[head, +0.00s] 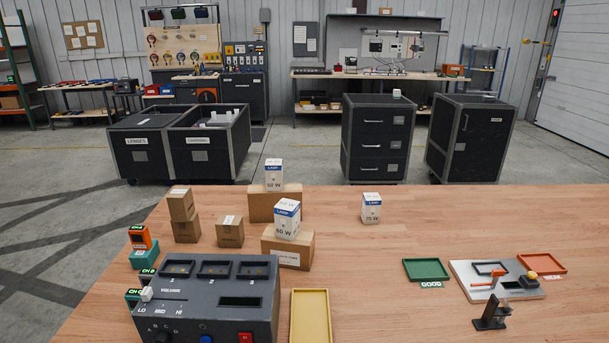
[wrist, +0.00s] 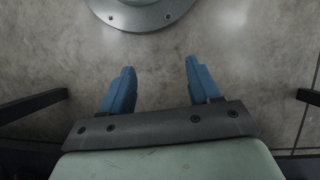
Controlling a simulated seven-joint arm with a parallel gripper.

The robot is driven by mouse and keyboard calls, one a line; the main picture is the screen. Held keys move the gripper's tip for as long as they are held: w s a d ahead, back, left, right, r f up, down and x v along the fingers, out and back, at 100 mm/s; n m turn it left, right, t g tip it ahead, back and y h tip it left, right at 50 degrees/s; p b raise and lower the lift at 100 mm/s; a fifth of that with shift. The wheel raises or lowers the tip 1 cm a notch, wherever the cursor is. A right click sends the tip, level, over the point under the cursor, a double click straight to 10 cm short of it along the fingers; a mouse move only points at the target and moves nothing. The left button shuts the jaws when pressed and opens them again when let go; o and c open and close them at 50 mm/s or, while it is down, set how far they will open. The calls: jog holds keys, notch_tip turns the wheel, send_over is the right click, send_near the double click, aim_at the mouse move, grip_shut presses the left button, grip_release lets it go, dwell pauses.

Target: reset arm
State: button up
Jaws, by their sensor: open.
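My gripper (wrist: 160,78) shows only in the wrist view. Its two blue fingers stand apart with nothing between them. Below them is bare grey floor, with a round metal flange (wrist: 140,18) with bolts at the top edge of that view. My arm and gripper are not in the head view. The wooden table (head: 400,215) there is apart from my gripper in what the pictures show.
The table holds a grey control box (head: 215,290), several cardboard boxes (head: 230,232), lamp boxes (head: 371,208), a yellow tray (head: 311,318), a green tray (head: 425,269) and a red tray (head: 541,263). Black cabinets (head: 378,138) stand behind it. The table's middle is clear.

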jog(key=s+d+r+m+g, duration=0.1)
jog(key=s+d, duration=0.8)
jog(key=s, duration=0.1)
jog(key=shift+m+y, duration=0.3)
jog(key=shift+m, duration=0.1)
jog(key=shift+s+r, duration=0.1)
